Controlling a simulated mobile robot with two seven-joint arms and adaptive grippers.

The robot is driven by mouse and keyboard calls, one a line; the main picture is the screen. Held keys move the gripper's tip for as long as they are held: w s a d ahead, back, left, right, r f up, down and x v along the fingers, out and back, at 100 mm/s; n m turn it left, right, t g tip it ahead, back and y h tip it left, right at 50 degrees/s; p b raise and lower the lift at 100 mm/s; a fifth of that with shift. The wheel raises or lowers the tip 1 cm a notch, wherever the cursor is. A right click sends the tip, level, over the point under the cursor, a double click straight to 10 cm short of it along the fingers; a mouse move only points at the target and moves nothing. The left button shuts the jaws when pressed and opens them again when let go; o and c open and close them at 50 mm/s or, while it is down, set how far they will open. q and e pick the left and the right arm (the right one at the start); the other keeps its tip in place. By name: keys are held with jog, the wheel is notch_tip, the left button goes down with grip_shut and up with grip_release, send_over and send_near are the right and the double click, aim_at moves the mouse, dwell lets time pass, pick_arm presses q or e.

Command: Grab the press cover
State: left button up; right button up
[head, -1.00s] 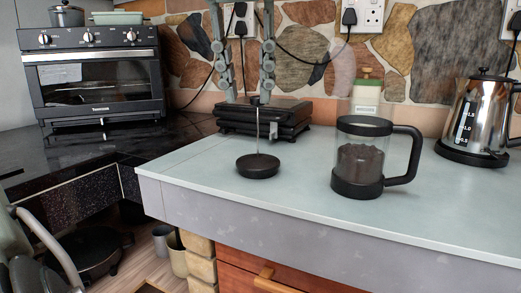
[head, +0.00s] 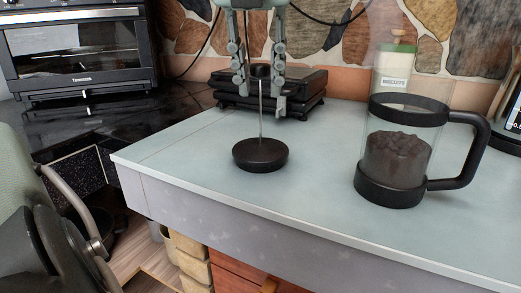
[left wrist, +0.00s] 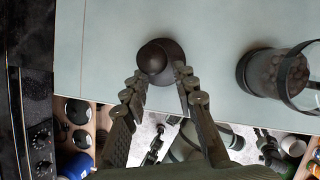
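The press cover (head: 260,154) stands on the counter, a black disc with a thin upright metal rod and a black knob on top. My left gripper (head: 261,98) hangs over it from above, open, its fingers apart on either side of the knob and upper rod in the head view. In the left wrist view the knob and disc of the cover (left wrist: 171,51) lie just beyond and between the open fingertips (left wrist: 161,76). Whether a finger touches the knob cannot be told. The glass press (head: 399,155) with dark contents stands to the right, open at the top.
A black flat appliance (head: 302,95) sits behind the cover. A labelled jar (head: 393,69) stands at the back, with a kettle (head: 514,125) at the right edge. A toaster oven (head: 75,50) is at the left. The counter front edge is clear.

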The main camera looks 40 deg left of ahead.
pick_arm(q)
send_over(260, 146)
jog(key=shift+w+a+f, duration=0.1)
jog(key=shift+f, duration=2.55)
grip_shut()
